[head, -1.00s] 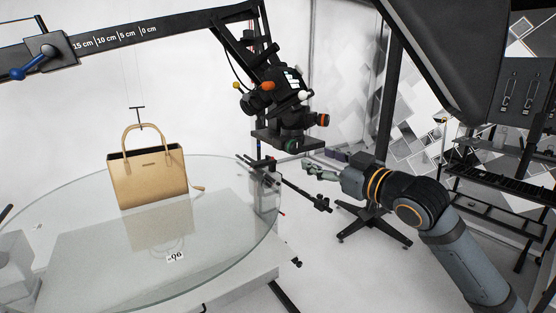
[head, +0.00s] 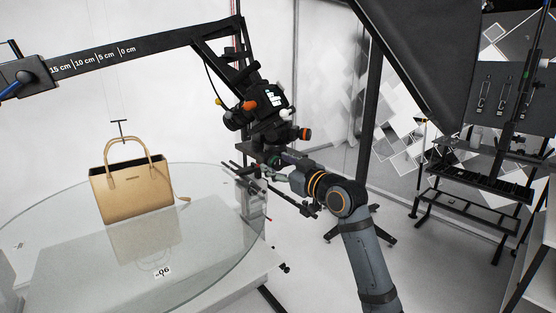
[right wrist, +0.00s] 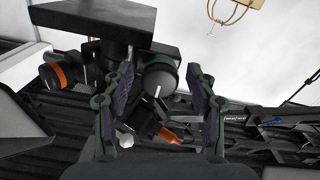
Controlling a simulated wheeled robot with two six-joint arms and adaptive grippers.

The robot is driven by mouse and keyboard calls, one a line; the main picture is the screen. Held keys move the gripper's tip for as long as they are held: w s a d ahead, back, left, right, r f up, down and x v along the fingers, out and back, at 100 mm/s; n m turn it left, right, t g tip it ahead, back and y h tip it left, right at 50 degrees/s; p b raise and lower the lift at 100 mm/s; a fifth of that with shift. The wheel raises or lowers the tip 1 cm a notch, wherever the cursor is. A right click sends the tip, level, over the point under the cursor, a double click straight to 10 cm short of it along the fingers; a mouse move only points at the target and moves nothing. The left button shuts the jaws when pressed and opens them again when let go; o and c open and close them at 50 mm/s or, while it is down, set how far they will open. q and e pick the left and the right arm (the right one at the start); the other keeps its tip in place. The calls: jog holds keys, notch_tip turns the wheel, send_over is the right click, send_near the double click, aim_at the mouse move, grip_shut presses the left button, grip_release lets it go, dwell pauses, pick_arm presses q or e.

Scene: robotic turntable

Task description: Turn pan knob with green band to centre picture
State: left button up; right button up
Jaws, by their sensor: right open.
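The pan knob with the green band (right wrist: 160,76) is a round dark knob with a white pointer line, under a dark plate in the right wrist view. My right gripper (right wrist: 160,90) is open, with one finger on each side of the knob. I cannot tell whether either finger touches it. In the head view my right gripper (head: 281,162) is under the geared head (head: 264,118), and the green knob is mostly hidden there. The picture's subject, a tan handbag (head: 133,188), stands upright on the glass turntable (head: 205,250). My left gripper is not in view.
A knob with an orange band (right wrist: 59,76) and a white knob (right wrist: 125,139) sit near the green one. A boom with a centimetre scale (head: 110,58) crosses above the turntable.

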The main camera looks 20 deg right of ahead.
jog(key=shift+w, duration=0.1)
jog(key=c, duration=1.2)
jog(key=shift+o, duration=0.2)
jog(key=shift+n, duration=0.3)
jog(key=n+b, duration=0.1)
jog(key=n, duration=0.2)
jog(key=shift+f, duration=0.1)
jog(key=shift+n+b, duration=0.5)
jog(key=shift+n, duration=1.1)
